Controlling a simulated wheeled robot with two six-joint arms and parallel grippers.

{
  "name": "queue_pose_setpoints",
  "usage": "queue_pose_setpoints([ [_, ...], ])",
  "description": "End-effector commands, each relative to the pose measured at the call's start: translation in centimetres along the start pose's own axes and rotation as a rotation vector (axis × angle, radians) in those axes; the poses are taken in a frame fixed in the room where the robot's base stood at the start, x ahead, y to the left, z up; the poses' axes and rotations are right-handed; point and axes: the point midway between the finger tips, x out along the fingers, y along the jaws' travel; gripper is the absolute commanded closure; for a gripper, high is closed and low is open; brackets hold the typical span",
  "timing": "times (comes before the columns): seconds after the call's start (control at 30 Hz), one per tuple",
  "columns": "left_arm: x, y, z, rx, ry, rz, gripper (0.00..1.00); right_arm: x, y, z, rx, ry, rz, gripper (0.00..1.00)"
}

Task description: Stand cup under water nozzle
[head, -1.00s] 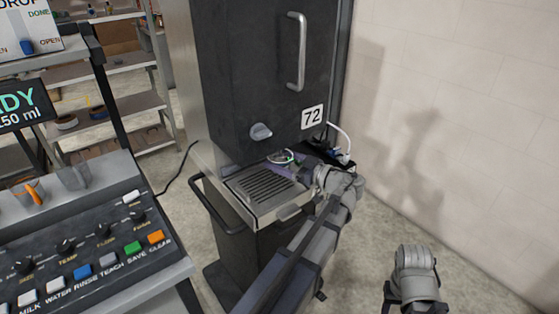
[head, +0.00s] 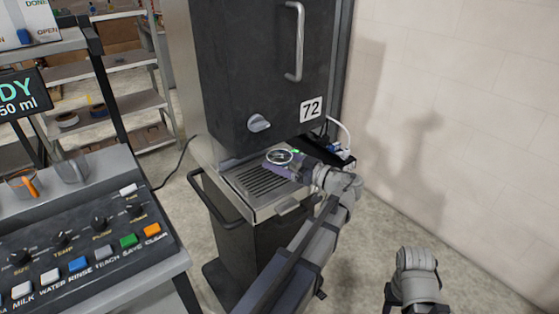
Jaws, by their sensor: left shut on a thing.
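A small cup (head: 279,157) with a pale round rim is at the right rear of the dispenser's drip tray (head: 243,196). My left gripper (head: 283,168) reaches in from the right front and is shut on the cup. The rim shows whole, in front of the dark dispenser's lower edge. I cannot tell whether the cup's base touches the tray. The dark dispenser (head: 262,75) carries a 72 label and a grey knob. No nozzle shows; the underside of the dispenser is hidden. My right arm shows at the lower right, with its gripper out of the picture.
A control panel (head: 85,240) with buttons and knobs stands at the left, with glass cups on top. A dark handle rail (head: 213,200) sticks out left of the drip tray. Shelves (head: 110,95) are behind. Floor is clear toward the right wall.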

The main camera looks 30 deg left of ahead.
Motion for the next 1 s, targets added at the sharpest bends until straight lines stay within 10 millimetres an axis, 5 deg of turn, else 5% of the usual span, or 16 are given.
queue_pose_setpoints([
  [0.47, 0.0, 0.0, 1.0, 0.000, 0.000, 0.000, 0.68, 1.0, -0.1, -0.1, 0.000, 0.000, 0.000, 0.50],
  [0.5, 0.0, 0.0, 1.0, 0.000, 0.000, 0.000, 0.13, 1.0, -0.1, -0.1, 0.000, 0.000, 0.000, 0.50],
  [0.63, 0.0, 0.0, 0.9, 0.000, 0.000, 0.000, 0.00, 0.9, -0.1, -0.1, 0.000, 0.000, 0.000, 0.50],
  [1.0, -1.5, 0.1, 0.9, 0.000, 0.000, 0.002, 0.00, 0.9, -0.1, -0.1, 0.000, 0.000, 0.000, 0.50],
])
